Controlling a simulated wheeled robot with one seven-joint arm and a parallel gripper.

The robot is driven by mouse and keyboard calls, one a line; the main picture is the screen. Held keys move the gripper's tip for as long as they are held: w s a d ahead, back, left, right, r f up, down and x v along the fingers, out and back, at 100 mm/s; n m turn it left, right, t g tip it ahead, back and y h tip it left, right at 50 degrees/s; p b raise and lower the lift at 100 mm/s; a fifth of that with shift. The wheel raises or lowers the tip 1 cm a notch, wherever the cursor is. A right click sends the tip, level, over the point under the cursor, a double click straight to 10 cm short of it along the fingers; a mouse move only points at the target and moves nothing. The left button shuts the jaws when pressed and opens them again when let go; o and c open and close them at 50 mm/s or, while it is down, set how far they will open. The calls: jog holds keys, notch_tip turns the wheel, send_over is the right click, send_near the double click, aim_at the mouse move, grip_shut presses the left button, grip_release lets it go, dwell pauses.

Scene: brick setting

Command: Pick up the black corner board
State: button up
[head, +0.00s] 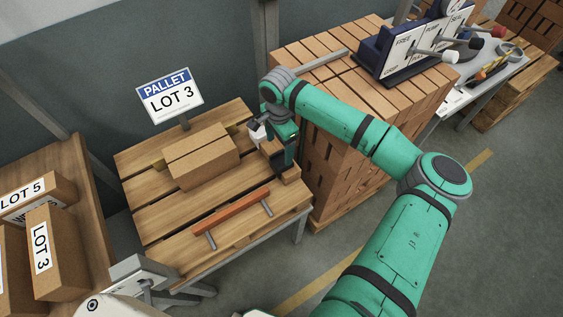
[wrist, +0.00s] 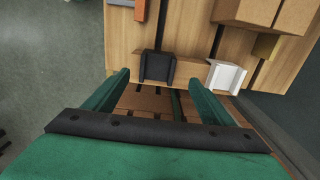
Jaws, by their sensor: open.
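The black corner board (wrist: 157,67) stands at the edge of the wooden pallet table in the wrist view. My gripper (wrist: 159,80) is open and empty, with its green fingers spread to either side of the board's line and short of it, apparently not touching. In the head view my gripper (head: 284,165) hangs at the right edge of the table, and the black board is mostly hidden or hard to make out there. A white corner board (wrist: 226,77) stands to the right of the black one in the wrist view; it also shows in the head view (head: 256,132).
A cardboard box (head: 200,157) sits on the slatted table (head: 150,225) with yellow corner pieces beside it. An orange bar with grey legs (head: 231,211) lies in front. A brick-like stack (head: 345,150) stands close on the right.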

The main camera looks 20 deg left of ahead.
aim_at(281, 162)
jog(key=shift+d+f, duration=0.15)
jog(key=shift+f, duration=1.35)
jog(key=shift+d+f, duration=0.15)
jog(key=shift+f, duration=1.35)
jog(key=c, duration=1.2)
